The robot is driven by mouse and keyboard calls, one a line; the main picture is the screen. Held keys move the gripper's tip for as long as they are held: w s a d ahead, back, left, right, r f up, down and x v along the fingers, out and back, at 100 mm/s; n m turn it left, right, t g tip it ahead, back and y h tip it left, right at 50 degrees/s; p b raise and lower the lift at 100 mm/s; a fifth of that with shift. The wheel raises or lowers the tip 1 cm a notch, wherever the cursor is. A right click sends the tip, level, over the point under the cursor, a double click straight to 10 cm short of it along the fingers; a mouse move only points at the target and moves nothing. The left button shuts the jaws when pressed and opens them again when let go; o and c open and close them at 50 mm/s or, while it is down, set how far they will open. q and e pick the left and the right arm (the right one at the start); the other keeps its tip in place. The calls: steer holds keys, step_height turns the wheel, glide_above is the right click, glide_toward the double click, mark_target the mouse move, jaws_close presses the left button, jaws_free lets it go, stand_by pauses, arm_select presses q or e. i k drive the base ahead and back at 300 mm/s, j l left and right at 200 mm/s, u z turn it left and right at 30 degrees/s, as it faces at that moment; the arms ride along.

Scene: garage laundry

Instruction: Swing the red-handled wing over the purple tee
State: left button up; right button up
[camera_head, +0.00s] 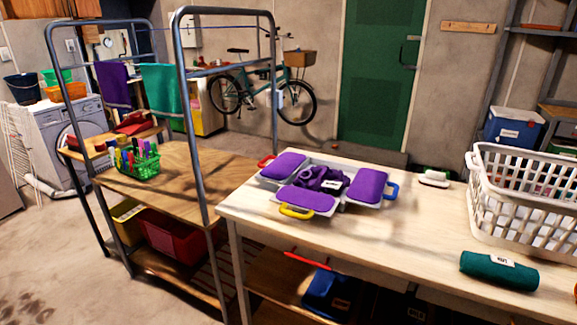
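A pale grey folding board (262,181) lies on the light wooden table, with wings spread out around its middle. The red-handled wing (284,167) is at the back left, lying outward, with its red handle (265,161) at the far left corner. A crumpled purple tee (317,178) with a white label lies in the middle. A wing with a blue handle (391,190) is on the right and one with a yellow handle (296,212) is in front. Each wing has a smooth purple top; I cannot tell if that is tee cloth. Neither gripper is in view.
On the table (400,235) are a white laundry basket (535,215) at right, a rolled green cloth (498,270) at the front right and a small brush (434,178). A metal rack frame (192,110) rises left of the board.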

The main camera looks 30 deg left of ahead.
mark_target(282, 165)
steer(key=j+z, duration=0.4)
steer(key=j, duration=1.8)
